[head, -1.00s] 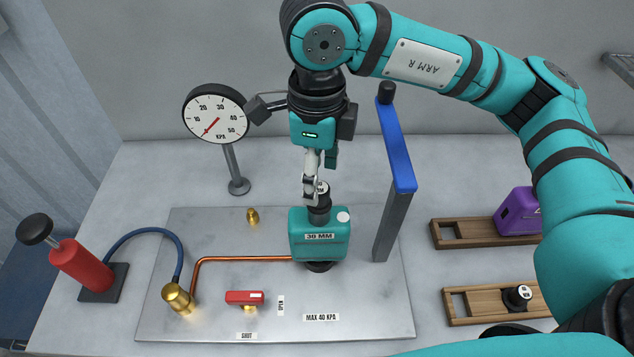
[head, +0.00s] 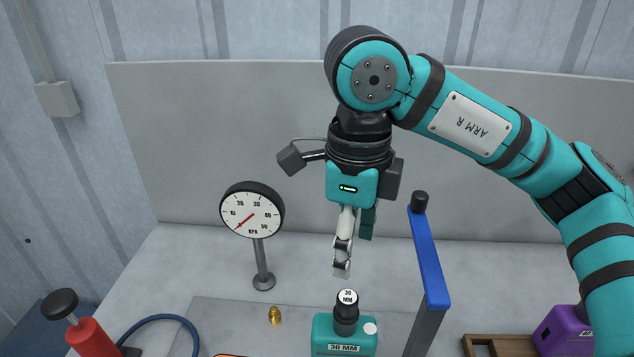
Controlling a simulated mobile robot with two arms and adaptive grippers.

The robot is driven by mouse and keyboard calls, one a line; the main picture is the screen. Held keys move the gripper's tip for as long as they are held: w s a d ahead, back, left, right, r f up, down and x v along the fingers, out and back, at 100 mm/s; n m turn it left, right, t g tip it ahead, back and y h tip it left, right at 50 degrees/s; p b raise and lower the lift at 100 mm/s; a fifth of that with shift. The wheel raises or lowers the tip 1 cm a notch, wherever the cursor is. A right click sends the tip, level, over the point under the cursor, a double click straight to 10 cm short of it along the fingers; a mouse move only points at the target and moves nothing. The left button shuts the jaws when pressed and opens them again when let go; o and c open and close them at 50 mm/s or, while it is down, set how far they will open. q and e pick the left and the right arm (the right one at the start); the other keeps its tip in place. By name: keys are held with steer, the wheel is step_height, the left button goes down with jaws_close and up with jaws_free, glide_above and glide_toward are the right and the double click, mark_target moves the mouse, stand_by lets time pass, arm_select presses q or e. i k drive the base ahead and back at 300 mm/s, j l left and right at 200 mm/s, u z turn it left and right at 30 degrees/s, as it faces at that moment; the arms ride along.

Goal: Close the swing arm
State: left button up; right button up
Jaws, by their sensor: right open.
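The swing arm (head: 428,258) is a blue bar with a black knob (head: 419,202) at its far end, carried on a grey post (head: 424,332). It points away toward the back wall, to the right of the teal muffler (head: 344,341), not over it. A black plug (head: 346,318) with a white "30 MM" cap stands upright in the muffler's top. My right gripper (head: 342,268) is open and empty, pointing down just above the plug, apart from it and left of the swing arm. The muffler's lower part is cut off by the frame. My left gripper is out of view.
A pressure gauge (head: 252,213) on a stand is at the left, near a small brass fitting (head: 274,315). A red hand pump (head: 92,339) with a blue hose is at lower left. A purple muffler (head: 564,332) sits in a wooden rack (head: 482,345) at right.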

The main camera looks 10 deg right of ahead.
mark_target(435, 288)
steer(key=k, duration=2)
